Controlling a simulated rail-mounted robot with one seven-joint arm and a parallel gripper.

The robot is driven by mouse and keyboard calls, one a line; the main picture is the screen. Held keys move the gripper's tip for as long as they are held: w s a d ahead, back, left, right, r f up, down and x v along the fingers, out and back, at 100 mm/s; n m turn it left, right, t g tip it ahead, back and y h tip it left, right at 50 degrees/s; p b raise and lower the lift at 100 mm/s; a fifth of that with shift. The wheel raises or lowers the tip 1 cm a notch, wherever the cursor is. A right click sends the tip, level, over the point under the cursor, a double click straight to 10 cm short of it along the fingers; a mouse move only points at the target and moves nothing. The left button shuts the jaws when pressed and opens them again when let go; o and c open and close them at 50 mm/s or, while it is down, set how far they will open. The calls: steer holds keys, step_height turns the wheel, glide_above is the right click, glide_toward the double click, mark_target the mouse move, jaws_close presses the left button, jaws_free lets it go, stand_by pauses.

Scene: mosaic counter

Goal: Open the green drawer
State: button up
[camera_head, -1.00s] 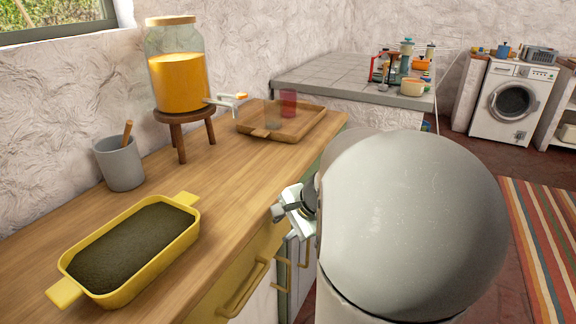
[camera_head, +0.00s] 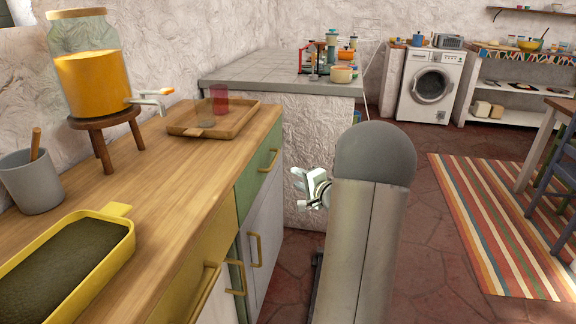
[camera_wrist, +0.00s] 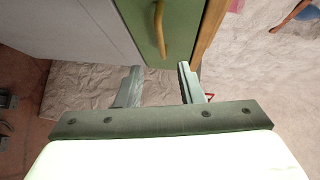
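The green drawer (camera_head: 257,170) is at the far end of the wooden counter's front, under the worktop. It looks shut, with a yellow bar handle (camera_head: 269,160) on its face. In the wrist view the green drawer front (camera_wrist: 181,40) is at the top, and its handle (camera_wrist: 159,28) lies ahead of the fingertips, roughly between their lines. My gripper (camera_head: 302,188) is right of the drawer, apart from it, in front of the rough white wall. In the wrist view its two fingers (camera_wrist: 160,78) are spread with nothing between them.
A yellow drawer (camera_head: 205,265) and white cupboard doors (camera_head: 262,225) with yellow handles are beside and below. The counter (camera_head: 165,185) holds a tray (camera_head: 190,128), a juice dispenser (camera_head: 90,80) and a yellow dish (camera_head: 110,262). Open tiled floor (camera_head: 425,270) lies right, before a striped rug (camera_head: 490,225).

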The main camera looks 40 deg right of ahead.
mark_target(274, 160)
steer(key=shift+h, duration=0.4)
steer(key=w+d+f, duration=0.1)
steer(key=w, duration=0.4)
steer(key=w+d, duration=0.1)
steer(key=w, duration=0.5)
steer(key=w+d+f, duration=0.1)
steer(key=w, duration=0.5)
steer(key=shift+d+f, duration=0.2)
steer(key=shift+f, duration=0.1)
steer(key=shift+s, duration=0.1)
jaws_close()
